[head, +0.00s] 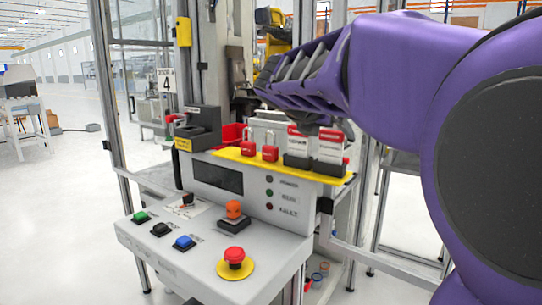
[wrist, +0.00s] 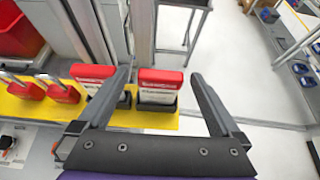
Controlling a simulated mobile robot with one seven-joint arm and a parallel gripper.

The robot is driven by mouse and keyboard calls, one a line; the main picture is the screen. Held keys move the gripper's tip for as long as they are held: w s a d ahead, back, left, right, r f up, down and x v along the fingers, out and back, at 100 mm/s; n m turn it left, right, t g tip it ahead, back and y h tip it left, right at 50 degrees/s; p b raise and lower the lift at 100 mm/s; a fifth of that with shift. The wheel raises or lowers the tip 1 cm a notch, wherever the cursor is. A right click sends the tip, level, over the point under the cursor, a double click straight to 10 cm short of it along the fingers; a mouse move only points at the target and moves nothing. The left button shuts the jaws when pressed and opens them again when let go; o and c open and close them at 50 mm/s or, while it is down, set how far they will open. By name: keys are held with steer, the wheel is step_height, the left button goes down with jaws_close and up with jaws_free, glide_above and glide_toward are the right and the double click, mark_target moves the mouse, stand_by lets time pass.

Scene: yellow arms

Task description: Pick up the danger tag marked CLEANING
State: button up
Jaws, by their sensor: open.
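Two red-topped white danger tags stand upright in dark holders on a yellow shelf (head: 225,153) atop the control console. The left tag (head: 298,142) and right tag (head: 331,146) carry lettering too small to read surely, so I cannot tell which says CLEANING. In the wrist view, my gripper (wrist: 160,76) is open and empty. The right tag (wrist: 159,87) appears between its fingers, beyond the palm. The left tag (wrist: 93,76) is partly hidden behind the left finger. I cannot tell whether either finger touches a tag. In the head view, my purple arm hides most of the gripper.
Two red padlocks (head: 269,152) stand on the shelf left of the tags, with a dark grey device (head: 199,128) farther left. The console (head: 205,250) has several buttons and a red emergency stop (head: 234,257). Metal frame posts (head: 375,200) stand close to the right.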

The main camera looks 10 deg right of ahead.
steer(key=shift+s+r, duration=0.1)
steer(key=shift+c, duration=0.4)
jaws_close()
